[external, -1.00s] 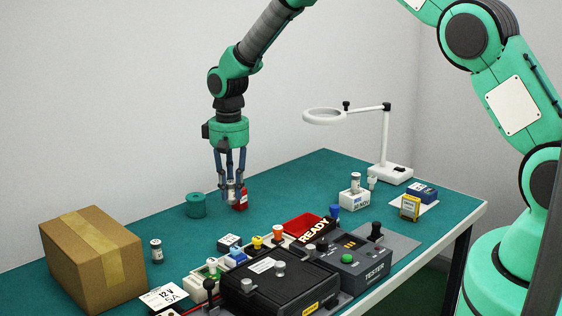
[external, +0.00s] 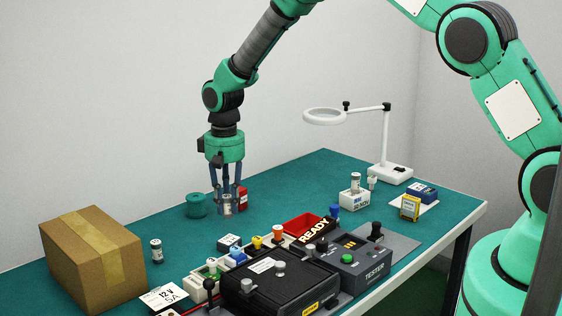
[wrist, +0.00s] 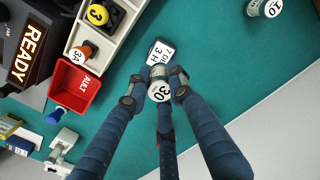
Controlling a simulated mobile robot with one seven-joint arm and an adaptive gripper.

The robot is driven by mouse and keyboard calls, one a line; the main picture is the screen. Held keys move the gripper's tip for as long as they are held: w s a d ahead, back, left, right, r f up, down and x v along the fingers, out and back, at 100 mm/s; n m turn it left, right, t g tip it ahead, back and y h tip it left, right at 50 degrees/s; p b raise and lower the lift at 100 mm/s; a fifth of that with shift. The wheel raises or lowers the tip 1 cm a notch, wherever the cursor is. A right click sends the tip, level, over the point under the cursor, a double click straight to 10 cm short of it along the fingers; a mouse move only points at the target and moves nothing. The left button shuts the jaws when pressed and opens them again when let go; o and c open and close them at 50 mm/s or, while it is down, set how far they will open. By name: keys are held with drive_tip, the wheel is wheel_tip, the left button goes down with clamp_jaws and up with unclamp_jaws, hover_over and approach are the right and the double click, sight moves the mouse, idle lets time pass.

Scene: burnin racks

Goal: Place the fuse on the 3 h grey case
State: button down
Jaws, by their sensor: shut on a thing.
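My gripper (external: 228,208) is shut on a metal-and-white fuse (wrist: 160,91) whose end reads 30. The fuse is upright between the fingers, low over the green table; I cannot tell if it touches the surface. A dark grey case (external: 229,242) with a white label stands in front of my gripper, left of the yellow knob. In the wrist view the case (wrist: 160,51) shows a label that seems to read 3 H, just beyond the fuse and apart from it.
A red case (external: 243,196) is right behind my gripper, and a green cylinder (external: 196,205) is at its left. Another fuse (external: 156,250) stands near the cardboard box (external: 95,260). The black tester (external: 352,262) and red tray (external: 300,224) lie to the right.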

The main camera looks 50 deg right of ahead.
sight(227, 196)
drive_tip(key=shift+f, duration=1.4)
drive_tip(key=shift+f, duration=1.85)
drive_tip(key=shift+f, duration=0.1)
drive_tip(key=c, duration=1.5)
unclamp_jaws()
drive_tip(key=shift+c, duration=0.2)
wheel_tip(227, 196, up, 12)
drive_tip(key=shift+r, duration=0.1)
